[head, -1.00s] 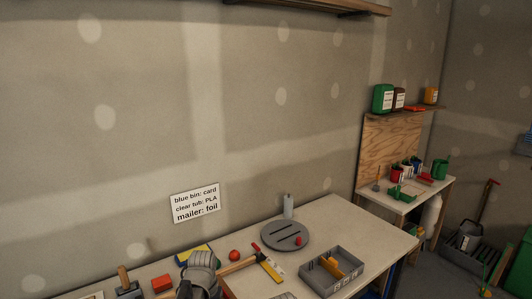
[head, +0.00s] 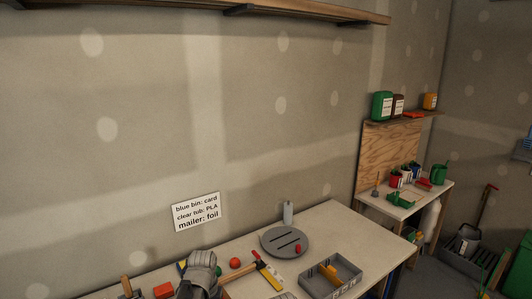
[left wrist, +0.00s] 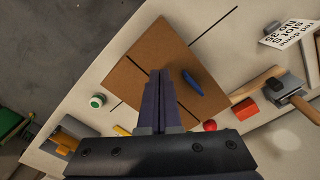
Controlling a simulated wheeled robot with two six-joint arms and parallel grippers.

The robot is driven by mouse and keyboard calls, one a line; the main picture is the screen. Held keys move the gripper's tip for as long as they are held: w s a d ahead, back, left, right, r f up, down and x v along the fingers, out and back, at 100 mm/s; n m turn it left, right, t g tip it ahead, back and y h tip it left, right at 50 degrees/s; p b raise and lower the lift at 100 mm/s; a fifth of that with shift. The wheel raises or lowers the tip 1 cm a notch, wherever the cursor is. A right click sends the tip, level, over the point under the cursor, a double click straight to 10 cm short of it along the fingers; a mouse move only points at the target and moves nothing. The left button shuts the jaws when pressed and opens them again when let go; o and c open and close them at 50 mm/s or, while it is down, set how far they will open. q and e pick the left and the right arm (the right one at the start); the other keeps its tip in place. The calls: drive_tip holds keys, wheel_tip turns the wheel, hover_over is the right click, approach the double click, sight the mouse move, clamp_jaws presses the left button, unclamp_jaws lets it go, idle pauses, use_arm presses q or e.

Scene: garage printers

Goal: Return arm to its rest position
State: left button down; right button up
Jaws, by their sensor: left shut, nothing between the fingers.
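My left arm shows at the bottom of the head view as a grey wrist part (head: 203,268) over the workbench (head: 345,225). Its fingers are not clear there. In the left wrist view my left gripper (left wrist: 160,73) is shut with nothing between its fingers. It points over a brown square board (left wrist: 148,50) on the bench top. A blue object (left wrist: 192,82) lies on the board, just right of the fingertips and apart from them. My right gripper is in neither view.
A round grey slotted disc (head: 286,241), a grey tray (head: 330,277), a yellow-and-red tool (head: 268,271), a red ball (head: 235,263) and a red block (head: 163,290) lie on the bench. A grey bottle (head: 288,212) stands behind the disc. A shelf (head: 310,9) hangs above.

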use_arm(q)
drive_tip(key=s+d+f+m+b, duration=0.1)
drive_tip(key=s+d+f+b, duration=0.2)
drive_tip(key=s, duration=0.4)
drive_tip(key=s+d+f+m+y+b, duration=0.1)
drive_tip(key=s+d+f+m+b, duration=0.1)
drive_tip(key=s+d+f+b, duration=0.2)
drive_tip(key=s+d, duration=0.3)
drive_tip(key=shift+s+d+f+b, duration=0.15)
drive_tip(key=shift+d+f+b, duration=0.1)
drive_tip(key=shift+b, duration=0.15)
